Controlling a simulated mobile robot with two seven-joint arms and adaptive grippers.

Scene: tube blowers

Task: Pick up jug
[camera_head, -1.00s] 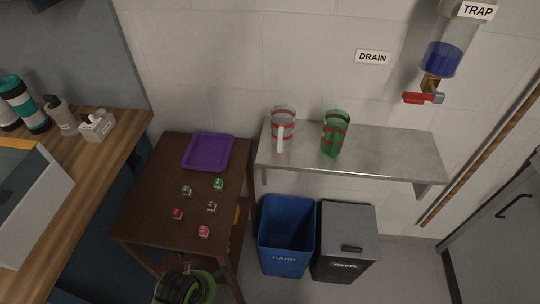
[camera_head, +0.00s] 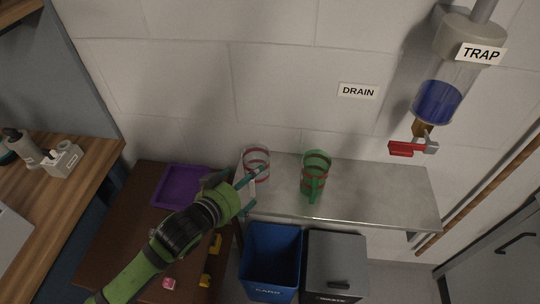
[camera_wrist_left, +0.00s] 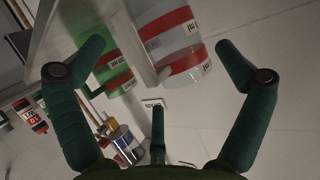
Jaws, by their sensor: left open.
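A clear jug with red bands (camera_head: 256,157) stands on the left part of the grey wall shelf (camera_head: 385,195). A green jug with red bands (camera_head: 316,165) stands to its right. My left gripper (camera_head: 256,188) is open at the shelf's left end, its fingers pointing at the clear jug and partly covering it. In the left wrist view the clear jug (camera_wrist_left: 178,30) shows between the spread fingertips (camera_wrist_left: 160,48), with its pale handle towards the left finger. The green jug (camera_wrist_left: 118,62) is partly behind that finger. I cannot tell whether any finger touches a jug. My right gripper is not in view.
A brown table with a purple tray (camera_head: 178,185) is at left, partly under my arm. A blue bin (camera_head: 272,255) and a grey waste bin (camera_head: 336,262) stand below the shelf. A trap vessel with a red-handled valve (camera_head: 408,148) hangs at upper right.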

